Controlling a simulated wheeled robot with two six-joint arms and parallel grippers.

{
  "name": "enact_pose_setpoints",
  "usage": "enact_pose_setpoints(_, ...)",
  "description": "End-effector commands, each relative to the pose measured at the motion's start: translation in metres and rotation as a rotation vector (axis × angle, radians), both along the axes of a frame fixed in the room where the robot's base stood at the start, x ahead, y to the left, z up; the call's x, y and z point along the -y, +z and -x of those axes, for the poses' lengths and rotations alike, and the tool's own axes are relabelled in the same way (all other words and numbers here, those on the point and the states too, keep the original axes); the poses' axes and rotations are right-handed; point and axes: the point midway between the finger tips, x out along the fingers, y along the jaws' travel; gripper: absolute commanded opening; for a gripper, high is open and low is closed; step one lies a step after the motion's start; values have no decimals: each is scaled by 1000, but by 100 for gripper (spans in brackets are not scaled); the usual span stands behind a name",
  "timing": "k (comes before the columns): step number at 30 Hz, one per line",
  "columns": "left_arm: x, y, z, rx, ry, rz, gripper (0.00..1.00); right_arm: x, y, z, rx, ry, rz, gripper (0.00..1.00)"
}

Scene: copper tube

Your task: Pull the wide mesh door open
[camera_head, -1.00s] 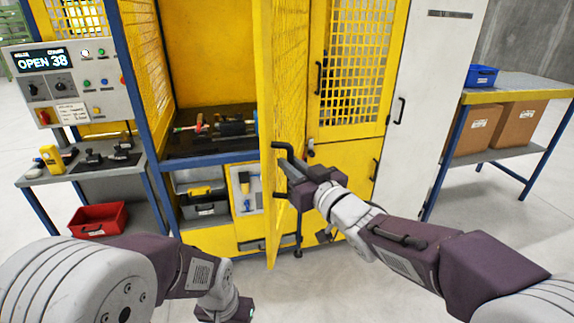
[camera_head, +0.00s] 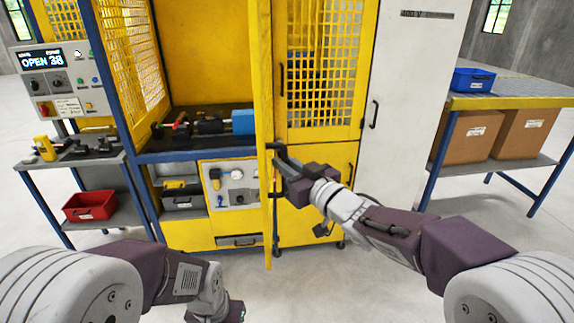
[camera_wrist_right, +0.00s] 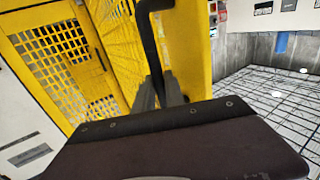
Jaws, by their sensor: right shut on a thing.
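The wide yellow mesh door (camera_head: 264,130) stands swung out from the yellow machine and shows nearly edge-on in the head view. Its face and mesh also show in the right wrist view (camera_wrist_right: 188,50). My right gripper (camera_head: 277,160) is shut on the black door handle (camera_head: 275,147), on the right side of the door. In the right wrist view the fingers (camera_wrist_right: 160,92) meet the handle (camera_wrist_right: 150,35). My left arm is low at the left, and its fingertips are not clearly visible.
The open bay holds tools and a blue block (camera_head: 243,122). A control panel reading OPEN 38 (camera_head: 42,60) and a side bench with a red bin (camera_head: 90,206) stand left. A bench with a blue bin (camera_head: 473,79) stands right. The floor in front is clear.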

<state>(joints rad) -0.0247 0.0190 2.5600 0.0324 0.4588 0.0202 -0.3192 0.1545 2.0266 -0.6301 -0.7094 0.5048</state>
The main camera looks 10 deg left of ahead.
Motion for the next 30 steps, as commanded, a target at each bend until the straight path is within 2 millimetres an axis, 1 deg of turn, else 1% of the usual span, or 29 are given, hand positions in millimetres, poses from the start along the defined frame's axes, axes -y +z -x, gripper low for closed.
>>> enact_pose_setpoints(1, 0, 0, 0, 0, 0, 0, 0, 0, 5, -1, 9, -2, -6, 0)
enact_pose_setpoints(11, 0, 1, 0, 0, 0, 0, 0, 1, 6, -1, 11, -3, -8, 0)
enact_pose_setpoints(12, 0, 1, 0, 0, 0, 0, 0, 1, 7, -1, 12, -3, -8, 23)
enact_pose_setpoints(13, 0, 1, 0, 0, 0, 0, 0, 1, 7, -1, 12, -3, -8, 31)
enact_pose_setpoints(14, 0, 1, 0, 0, 0, 0, 0, 1, 6, -1, 11, -3, -7, 36)
enact_pose_setpoints(23, 0, 0, 0, 0, 0, 0, 0, 1, 3, 0, 6, -2, -4, 36)
enact_pose_setpoints(26, 0, -3, 0, 0, 0, 0, 0, 10, 3, 9, 7, -4, -4, 36)
enact_pose_setpoints(30, 0, -6, 0, 0, 0, 0, 0, 31, 3, 32, 8, -5, -3, 36)
